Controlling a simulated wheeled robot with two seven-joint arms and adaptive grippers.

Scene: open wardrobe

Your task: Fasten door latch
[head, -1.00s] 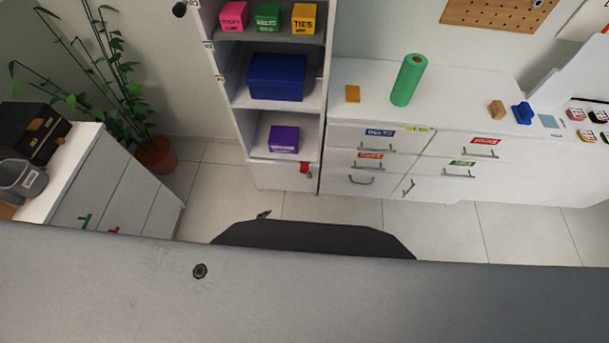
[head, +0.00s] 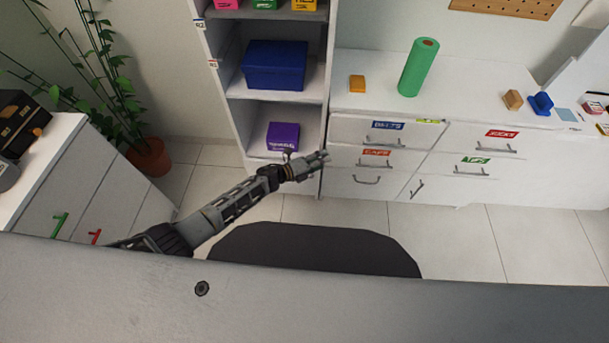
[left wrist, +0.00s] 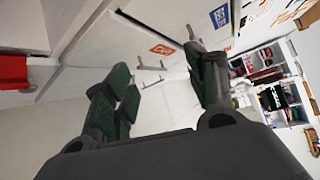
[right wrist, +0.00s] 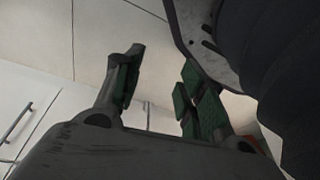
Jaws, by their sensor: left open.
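The tall white cabinet (head: 234,130) has open shelves above a low white door. In the head view, my left arm crosses in front of that door and hides the red latch. My left gripper (head: 322,160) is in front of the cabinet's lower right side, near the drawer unit. In the left wrist view, a red part (left wrist: 12,72), apparently the latch, shows at the left edge, outside the fingers. My left gripper (left wrist: 160,75) is open with nothing between its fingers. My right gripper (right wrist: 158,85) shows only in the right wrist view, open and empty.
A white drawer unit (head: 345,118) with labelled drawers stands right of the cabinet. A green roll (head: 418,68) stands on top. A blue box (head: 275,66) and a purple box (head: 283,136) sit on shelves. A low white cabinet (head: 85,170) stands left. The tiled floor (head: 455,235) is clear.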

